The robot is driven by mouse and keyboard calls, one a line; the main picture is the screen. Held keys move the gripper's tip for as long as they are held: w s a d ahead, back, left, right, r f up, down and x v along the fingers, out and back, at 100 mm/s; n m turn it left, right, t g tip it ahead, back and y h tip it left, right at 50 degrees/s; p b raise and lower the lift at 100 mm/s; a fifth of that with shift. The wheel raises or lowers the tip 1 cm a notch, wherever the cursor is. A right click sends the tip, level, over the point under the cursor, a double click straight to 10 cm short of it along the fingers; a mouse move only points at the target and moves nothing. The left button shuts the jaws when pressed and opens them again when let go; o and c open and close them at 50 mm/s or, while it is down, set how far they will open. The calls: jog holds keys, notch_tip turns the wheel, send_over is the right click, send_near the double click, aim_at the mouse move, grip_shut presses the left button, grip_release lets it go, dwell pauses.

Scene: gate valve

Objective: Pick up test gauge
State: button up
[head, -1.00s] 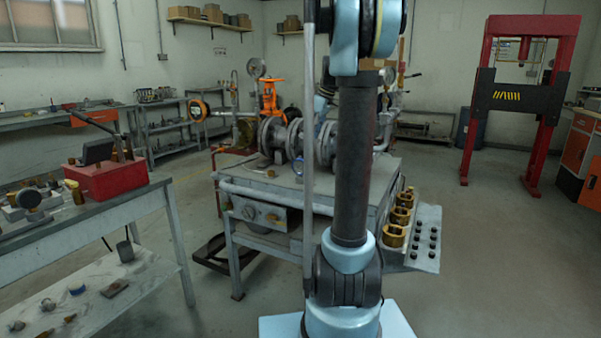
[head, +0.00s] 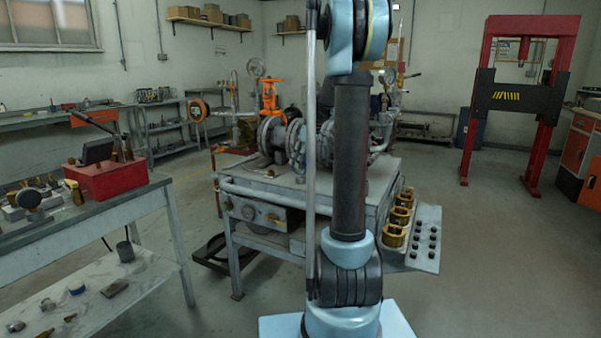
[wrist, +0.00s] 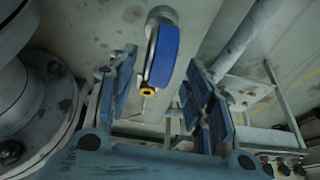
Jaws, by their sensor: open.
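In the wrist view, a round blue-rimmed thing, which looks like the test gauge (wrist: 164,55), is seen nearly edge-on, with a pale side and a small brass fitting (wrist: 149,91) at its lower end. My gripper (wrist: 158,72) is open, with one blue-padded finger on each side of the gauge. A gap shows between the gauge and each finger. Nothing is held. In the head view, my arm blocks part of the bench, and I cannot make out the gauge clearly.
The flanged gate valve line (head: 272,135) stands on the grey bench (head: 262,192); a large flange (wrist: 35,95) is close left of my gripper. Brass parts (head: 397,220) sit at the bench's right. A side table with a red box (head: 108,180) is at left. Floor is free at right.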

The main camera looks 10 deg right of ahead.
aim_at(300, 171)
jog(key=x, duration=0.5)
jog(key=shift+w+d, duration=0.1)
jog(key=shift+d, duration=0.1)
grip_shut()
